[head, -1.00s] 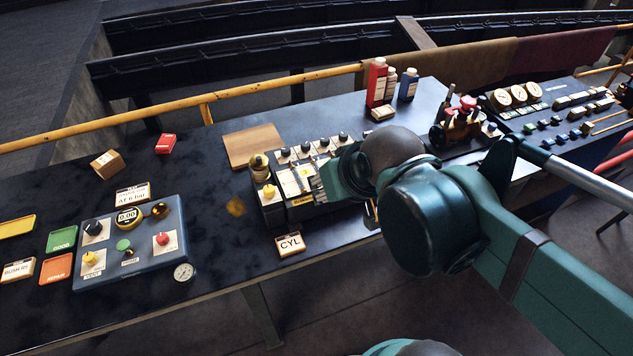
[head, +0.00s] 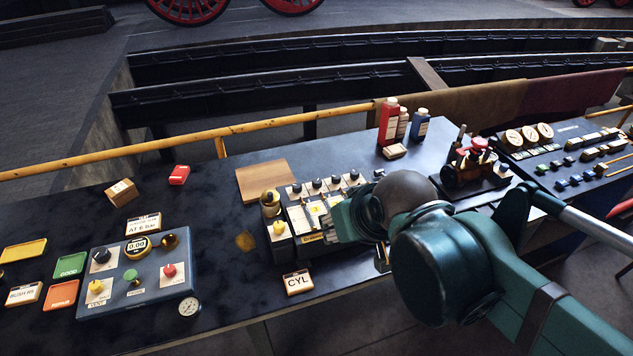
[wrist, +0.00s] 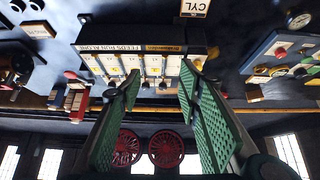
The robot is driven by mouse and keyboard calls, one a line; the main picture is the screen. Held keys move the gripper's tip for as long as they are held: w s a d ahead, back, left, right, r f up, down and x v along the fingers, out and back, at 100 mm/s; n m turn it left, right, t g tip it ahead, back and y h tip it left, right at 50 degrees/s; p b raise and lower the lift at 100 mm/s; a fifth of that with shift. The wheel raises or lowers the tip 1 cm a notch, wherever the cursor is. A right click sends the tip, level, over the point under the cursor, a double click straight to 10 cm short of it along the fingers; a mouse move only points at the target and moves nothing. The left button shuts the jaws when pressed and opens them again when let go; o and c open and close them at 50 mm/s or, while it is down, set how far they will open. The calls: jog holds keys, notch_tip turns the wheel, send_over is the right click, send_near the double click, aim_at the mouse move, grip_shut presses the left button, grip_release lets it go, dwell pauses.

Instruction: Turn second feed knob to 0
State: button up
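The feed box (head: 311,237) stands on the dark bench, with a row of black knobs along its back edge. The second black knob from the left (head: 316,184) is in plain view in the head view; its setting is too small to read. The box's labelled front (wrist: 145,48) also shows upside down in the wrist view, with several pale gauge strips. My gripper (wrist: 159,71) is open and empty, its two green ribbed fingers spread before the strips. In the head view my arm hides most of the gripper and the box's right end.
A yellow knob (head: 278,228) sits at the box's left end. A CYL sign (head: 298,282) lies in front. A blue control panel (head: 135,287) stands left, bottles (head: 389,120) and a small red-topped engine model (head: 470,166) right. The bench between panel and box is mostly clear.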

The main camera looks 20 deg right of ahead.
jog(key=shift+c, duration=0.8)
jog(key=shift+w+r, duration=0.5)
jog(key=shift+w, duration=0.15)
jog(key=m+g+p, duration=0.7)
jog(key=m+p, duration=0.2)
send_over(317, 181)
jog(key=shift+s+a+f, duration=0.1)
jog(key=shift+f, duration=3.9)
jog(key=shift+f, duration=0.1)
jog(key=shift+f+p, duration=0.3)
jog(key=shift+f, duration=3.5)
